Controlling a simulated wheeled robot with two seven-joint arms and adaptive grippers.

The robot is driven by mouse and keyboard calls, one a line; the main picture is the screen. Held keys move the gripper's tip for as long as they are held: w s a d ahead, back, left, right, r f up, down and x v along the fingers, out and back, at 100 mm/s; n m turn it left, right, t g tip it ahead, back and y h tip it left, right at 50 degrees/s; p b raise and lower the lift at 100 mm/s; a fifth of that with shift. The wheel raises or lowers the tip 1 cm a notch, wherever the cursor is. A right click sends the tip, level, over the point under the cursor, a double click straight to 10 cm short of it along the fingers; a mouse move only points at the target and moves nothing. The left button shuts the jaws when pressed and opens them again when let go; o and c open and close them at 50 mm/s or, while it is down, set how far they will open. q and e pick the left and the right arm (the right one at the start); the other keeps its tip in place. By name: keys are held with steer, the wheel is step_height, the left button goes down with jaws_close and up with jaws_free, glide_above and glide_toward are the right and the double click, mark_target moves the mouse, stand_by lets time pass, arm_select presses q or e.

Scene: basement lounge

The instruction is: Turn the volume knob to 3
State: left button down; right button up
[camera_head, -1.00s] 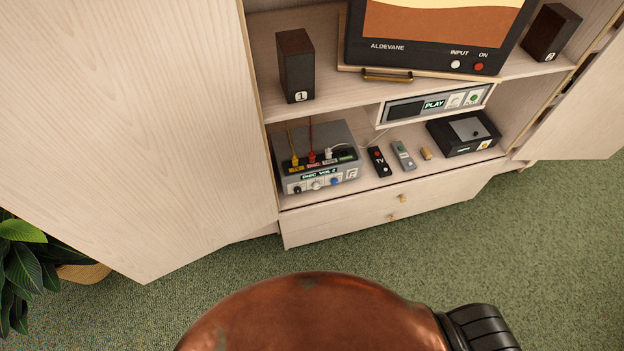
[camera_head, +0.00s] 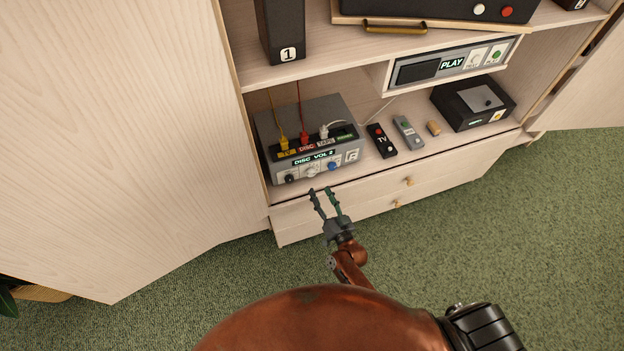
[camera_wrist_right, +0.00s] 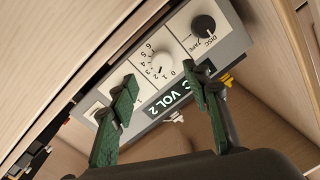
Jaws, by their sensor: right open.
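The grey audio unit (camera_head: 306,150) sits on the lower left shelf, its display reading "DISC VOL 2". The white volume knob (camera_head: 311,171) is on its front, between a black knob (camera_head: 291,179) and a blue one (camera_head: 333,166). In the right wrist view the volume knob (camera_wrist_right: 162,64) has a numbered dial, and the black knob (camera_wrist_right: 203,25) is marked DISC and TAPE. My right gripper (camera_head: 319,191) is open and empty in front of the unit. In the right wrist view, its green-padded fingers (camera_wrist_right: 160,72) are either side of the volume knob, apparently short of it. My left gripper is out of view.
Yellow, red and white plugs stand in the unit's top. A TV remote (camera_head: 381,141), a grey remote (camera_head: 408,132) and a black box (camera_head: 473,103) lie to its right. A shelf (camera_head: 330,60) overhangs. A cabinet door (camera_head: 120,130) stands at left; the carpet in front is free.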

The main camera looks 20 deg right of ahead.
mark_target(312, 175)
steer(key=w, duration=0.2)
steer(key=w+b, duration=0.1)
steer(key=w, duration=0.4)
steer(key=shift+a+r, duration=0.1)
steer(key=shift+a, duration=0.25)
steer(key=shift+w, duration=0.25)
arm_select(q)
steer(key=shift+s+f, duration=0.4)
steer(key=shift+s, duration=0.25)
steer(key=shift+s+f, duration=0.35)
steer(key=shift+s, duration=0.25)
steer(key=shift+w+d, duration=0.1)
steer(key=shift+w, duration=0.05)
arm_select(e)
steer(key=shift+c, duration=0.2)
steer(key=c, duration=0.3)
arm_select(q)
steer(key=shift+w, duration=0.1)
arm_select(e)
steer(key=c, duration=0.8)
